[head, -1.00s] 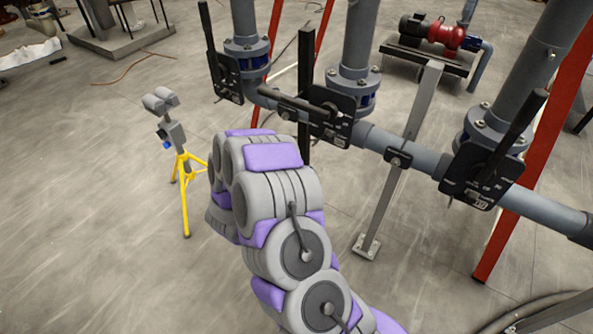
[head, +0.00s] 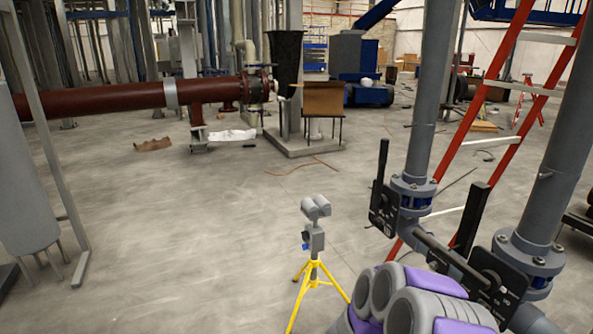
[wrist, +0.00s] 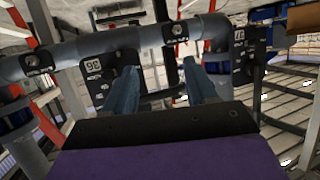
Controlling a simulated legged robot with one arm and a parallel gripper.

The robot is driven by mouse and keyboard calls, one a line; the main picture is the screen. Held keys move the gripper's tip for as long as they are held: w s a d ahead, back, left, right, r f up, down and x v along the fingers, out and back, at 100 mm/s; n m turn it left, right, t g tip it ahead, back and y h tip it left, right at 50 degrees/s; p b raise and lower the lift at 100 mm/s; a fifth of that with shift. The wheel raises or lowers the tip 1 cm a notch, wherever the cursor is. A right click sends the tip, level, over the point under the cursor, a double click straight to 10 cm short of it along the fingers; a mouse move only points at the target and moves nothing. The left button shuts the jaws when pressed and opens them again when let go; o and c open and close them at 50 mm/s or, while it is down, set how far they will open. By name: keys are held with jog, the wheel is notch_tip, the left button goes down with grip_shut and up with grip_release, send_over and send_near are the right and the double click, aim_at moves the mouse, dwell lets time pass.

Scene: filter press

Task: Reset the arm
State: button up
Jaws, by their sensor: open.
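My arm, grey with purple pads, shows at the bottom right of the head view, in front of the valve pipes. My gripper (wrist: 158,92) shows in the wrist view as two blue-grey fingers standing apart, with nothing between them. Beyond the fingers is a horizontal grey pipe (wrist: 150,36) with black valve plates (wrist: 105,68) on it. In the head view my gripper is not visible.
Grey vertical pipes with black valve handles (head: 383,190) stand at the right, beside a red ladder (head: 470,115). A yellow tripod with a grey lamp (head: 314,240) stands near the middle. A dark red pipe (head: 110,98) crosses the left back. Open floor lies left of the tripod.

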jog(key=w+a+r+n+t+y, duration=0.1)
jog(key=a+r+n+y, duration=0.2)
jog(key=a, duration=0.4)
jog(key=w+a+r+y, duration=0.1)
jog(key=a+r+y, duration=0.2)
jog(key=a+y, duration=0.3)
jog(key=s+a+r+n+g+y, duration=0.3)
jog(key=s+a+r+n+y, duration=0.1)
jog(key=s+a, duration=0.6)
jog(key=s+d+r+n+g+h, duration=0.1)
jog(key=s+d+g, duration=0.2)
jog(key=s, duration=0.7)
jog(key=s+d+r+n+g, duration=0.1)
jog(key=s+d+r+g, duration=0.1)
jog(key=s, duration=0.9)
jog(key=s+d+r+n+g+h, duration=0.1)
jog(key=s+d+g, duration=0.2)
jog(key=s, duration=0.7)
jog(key=shift+s+d+r+g+h, duration=0.25)
jog(key=shift+s+d+g+h, duration=0.05)
jog(key=shift+g, duration=0.1)
jog(key=shift+c, duration=1)
jog(key=shift+w+a, duration=0.1)
jog(key=shift+a, duration=0.15)
jog(key=shift+c, duration=0.3)
